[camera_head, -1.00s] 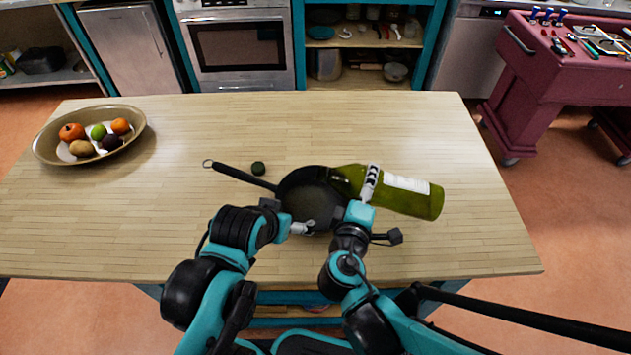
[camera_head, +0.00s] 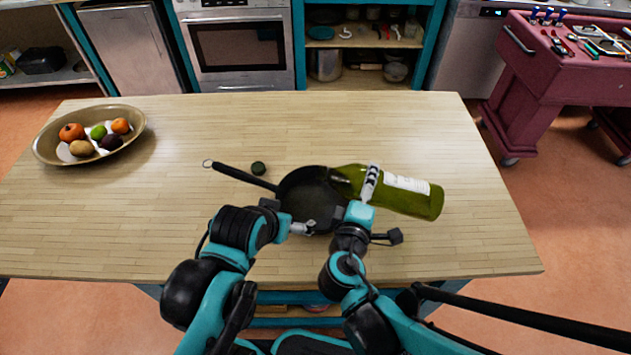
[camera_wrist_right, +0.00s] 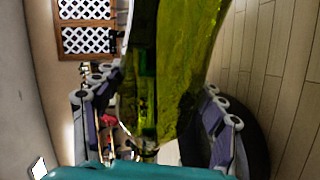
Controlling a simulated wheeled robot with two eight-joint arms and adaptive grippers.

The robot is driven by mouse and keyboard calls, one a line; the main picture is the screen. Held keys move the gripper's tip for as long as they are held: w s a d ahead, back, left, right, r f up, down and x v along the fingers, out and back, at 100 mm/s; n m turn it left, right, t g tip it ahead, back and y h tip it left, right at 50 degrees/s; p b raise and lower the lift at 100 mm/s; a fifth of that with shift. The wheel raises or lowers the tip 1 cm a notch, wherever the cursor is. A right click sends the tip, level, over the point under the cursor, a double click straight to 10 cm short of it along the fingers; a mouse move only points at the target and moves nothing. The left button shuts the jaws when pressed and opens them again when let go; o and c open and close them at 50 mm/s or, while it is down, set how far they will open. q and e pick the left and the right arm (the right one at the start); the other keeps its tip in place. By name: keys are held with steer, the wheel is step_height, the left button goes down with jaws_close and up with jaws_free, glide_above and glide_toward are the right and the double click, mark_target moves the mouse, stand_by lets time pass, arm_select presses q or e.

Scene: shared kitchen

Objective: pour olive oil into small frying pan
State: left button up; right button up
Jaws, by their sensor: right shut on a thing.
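The small black frying pan (camera_head: 308,200) lies on the wooden table, its handle pointing to the upper left. The green glass olive oil bottle (camera_head: 420,200) has a white label and lies almost horizontal in the air, its neck pointing left over the pan's right part. My right gripper (camera_head: 369,184) is shut around the bottle. In the right wrist view the bottle (camera_wrist_right: 180,60) fills the middle between the fingers (camera_wrist_right: 160,112). My left gripper (camera_head: 303,228) is at the pan's front rim; its finger opening is unclear. I cannot make out any oil flowing.
A bowl of fruit (camera_head: 137,137) stands at the table's far left. The wooden table (camera_head: 250,120) is clear at the back and right. A maroon tool cart (camera_head: 540,75) stands beyond the right edge.

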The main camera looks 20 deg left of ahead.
mark_target(359, 171)
arm_select(q)
steer(key=shift+r, duration=0.15)
arm_select(e)
steer(key=shift+r, duration=0.1)
